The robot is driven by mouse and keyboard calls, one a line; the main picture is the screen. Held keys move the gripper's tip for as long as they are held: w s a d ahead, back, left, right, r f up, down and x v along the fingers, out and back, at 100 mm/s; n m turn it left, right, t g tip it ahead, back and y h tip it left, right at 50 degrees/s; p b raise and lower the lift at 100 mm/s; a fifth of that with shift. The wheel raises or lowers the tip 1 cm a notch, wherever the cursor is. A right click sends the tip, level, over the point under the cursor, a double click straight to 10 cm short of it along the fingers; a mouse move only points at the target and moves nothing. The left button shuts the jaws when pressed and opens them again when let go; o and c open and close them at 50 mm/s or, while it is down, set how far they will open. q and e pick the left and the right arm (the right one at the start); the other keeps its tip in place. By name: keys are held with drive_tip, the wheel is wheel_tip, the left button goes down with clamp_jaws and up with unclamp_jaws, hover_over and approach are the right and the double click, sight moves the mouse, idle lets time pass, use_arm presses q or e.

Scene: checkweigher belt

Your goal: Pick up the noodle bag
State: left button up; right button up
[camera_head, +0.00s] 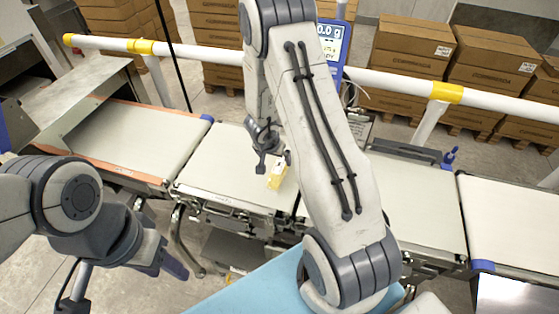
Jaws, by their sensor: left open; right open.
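The noodle bag (275,177) is a small yellow packet on the white belt section in the middle of the view, near that section's right end. My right gripper (271,163) is open just above and beside the bag, with its fingers around the bag's far end; I cannot tell whether they touch it. My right arm covers the belt just right of the bag. My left gripper (172,279) is open and empty at the lower left, in front of the conveyor and well away from the bag.
A white guard rail (200,54) with yellow bands runs behind the conveyor. A display (333,43) stands behind my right arm. Stacked cartons (412,40) are at the back. Another belt (145,137) on the left is clear. A blue surface (245,287) lies at the front.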

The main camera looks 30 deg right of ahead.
sight(278, 167)
drive_tip(key=b+x, duration=0.1)
drive_tip(key=x, duration=0.3)
drive_tip(key=shift+s+d+f+b, duration=0.1)
drive_tip(key=shift+f+b, duration=0.15)
drive_tip(key=shift+b, duration=0.05)
drive_tip(key=shift+b+x, duration=0.4)
drive_tip(key=shift+x, duration=2.55)
clamp_jaws()
